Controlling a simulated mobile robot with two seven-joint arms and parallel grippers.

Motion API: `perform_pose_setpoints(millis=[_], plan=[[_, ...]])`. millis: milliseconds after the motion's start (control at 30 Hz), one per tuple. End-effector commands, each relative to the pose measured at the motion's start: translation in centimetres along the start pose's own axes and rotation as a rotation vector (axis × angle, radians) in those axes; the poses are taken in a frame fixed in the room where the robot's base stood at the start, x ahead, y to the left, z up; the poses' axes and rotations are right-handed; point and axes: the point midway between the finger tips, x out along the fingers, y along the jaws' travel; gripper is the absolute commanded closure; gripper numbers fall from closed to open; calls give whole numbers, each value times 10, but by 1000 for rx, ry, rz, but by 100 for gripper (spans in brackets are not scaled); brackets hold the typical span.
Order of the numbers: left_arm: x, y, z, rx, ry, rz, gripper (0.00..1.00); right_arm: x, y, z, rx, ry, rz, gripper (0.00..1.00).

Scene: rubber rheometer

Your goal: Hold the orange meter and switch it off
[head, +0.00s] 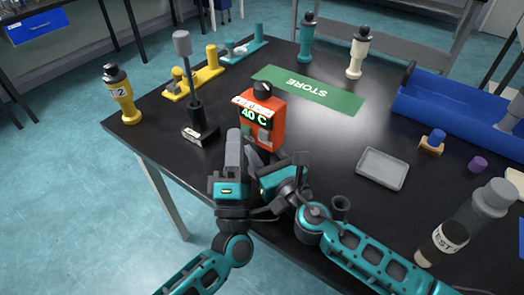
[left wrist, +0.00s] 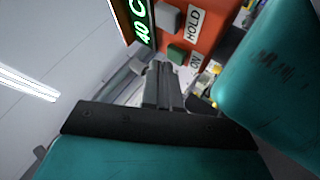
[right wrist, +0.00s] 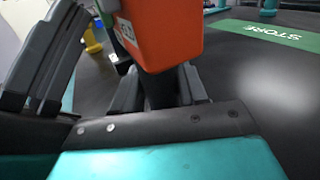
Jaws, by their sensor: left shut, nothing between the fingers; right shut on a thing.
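The orange meter (head: 270,128) has a black knob (head: 262,88) on top and a lit green display reading 40 C. My right gripper (head: 262,155) is shut on its lower part; the meter fills the top of the right wrist view (right wrist: 165,30). In the left wrist view the meter's face shows a grey button (left wrist: 168,18) by a HOLD label and a green button (left wrist: 176,54) by an ON label. My left gripper (left wrist: 160,75) is shut and empty, its tips just short of the green button. I cannot tell whether they touch it.
A black stand with a grey head (head: 183,45) stands left of the meter, close to my left gripper. A green STORE mat (head: 340,103) lies clear behind. A grey tray (head: 382,169) and a TEST bottle (head: 462,222) are at the right.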

Motion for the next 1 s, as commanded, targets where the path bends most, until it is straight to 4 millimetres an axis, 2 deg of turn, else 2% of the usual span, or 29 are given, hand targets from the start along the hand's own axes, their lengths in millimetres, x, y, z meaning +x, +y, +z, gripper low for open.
perform_pose_setpoints(millis=[33,700,1000], plan=[[0,-4,5,21,-11,-9,100,-2,14,1,10,-4,25,95],[0,-5,8,19,-16,-10,100,-2,15,1,9,-3,26,95],[-13,-2,2,21,-16,-15,100,-2,14,1,12,-3,26,95]])
